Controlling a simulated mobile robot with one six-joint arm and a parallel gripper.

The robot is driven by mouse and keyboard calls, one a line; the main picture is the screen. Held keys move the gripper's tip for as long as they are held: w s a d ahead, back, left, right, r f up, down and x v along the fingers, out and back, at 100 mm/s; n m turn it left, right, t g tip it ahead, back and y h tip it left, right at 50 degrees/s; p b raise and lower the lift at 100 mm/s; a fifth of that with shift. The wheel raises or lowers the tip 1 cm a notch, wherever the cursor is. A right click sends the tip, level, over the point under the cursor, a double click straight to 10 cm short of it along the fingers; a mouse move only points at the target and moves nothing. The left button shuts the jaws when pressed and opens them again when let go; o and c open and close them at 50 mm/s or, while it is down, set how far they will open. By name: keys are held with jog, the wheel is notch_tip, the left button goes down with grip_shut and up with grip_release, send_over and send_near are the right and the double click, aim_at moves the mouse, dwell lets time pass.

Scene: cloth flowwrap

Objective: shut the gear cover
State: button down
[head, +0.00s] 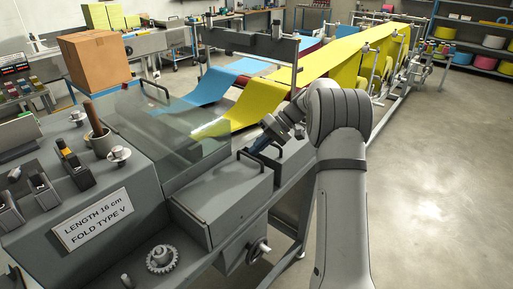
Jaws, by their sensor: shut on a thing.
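The gear cover (215,192) looks to be the grey metal lid at the front right of the machine, with a dark bar handle (240,155) near its far edge. The lid looks about level; I cannot tell whether a small gap is left under it. My gripper (253,149) reaches down from the right and is shut at this handle. Its fingertips are small and partly hidden by the gripper body. A bare toothed gear (162,259) sits on the machine's near face, left of the lid.
A clear guard (180,135) stands left of the lid. A second grey box (292,158) with a handle lies just behind my gripper. A sign (93,218), knobs and a crank (260,248) are on the machine. Yellow cloth (255,100) runs behind. Open floor lies at right.

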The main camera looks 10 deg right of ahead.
jog(key=shift+s+f, duration=0.1)
jog(key=shift+f, duration=0.2)
jog(key=w+f+p+v, duration=0.1)
jog(key=w+v, duration=0.1)
jog(key=v, duration=1)
jog(key=shift+d+r+p, duration=0.15)
jog(key=shift+d+p, duration=0.2)
jog(key=shift+d, duration=0.15)
jog(key=s+a+r+m+h, duration=0.1)
jog(key=s+a+r+h, duration=0.15)
jog(key=s, duration=0.35)
jog(key=s+a+r+m+t+h, duration=0.1)
jog(key=s+a, duration=0.3)
jog(key=s, duration=0.2)
jog(key=s+a+r+m+h, duration=0.1)
jog(key=s+a+r+h, duration=0.15)
jog(key=s, duration=0.25)
jog(key=s+f+t+h, duration=0.1)
jog(key=s+f+h, duration=0.1)
jog(key=s, duration=0.8)
jog(key=s+f+t+h, duration=0.1)
jog(key=s+f, duration=0.4)
jog(key=s, duration=0.6)
jog(key=shift+a+t+h, duration=0.4)
jog(key=shift+a+t, duration=0.05)
jog(key=shift+t, duration=0.25)
jog(key=shift+s+r, duration=0.1)
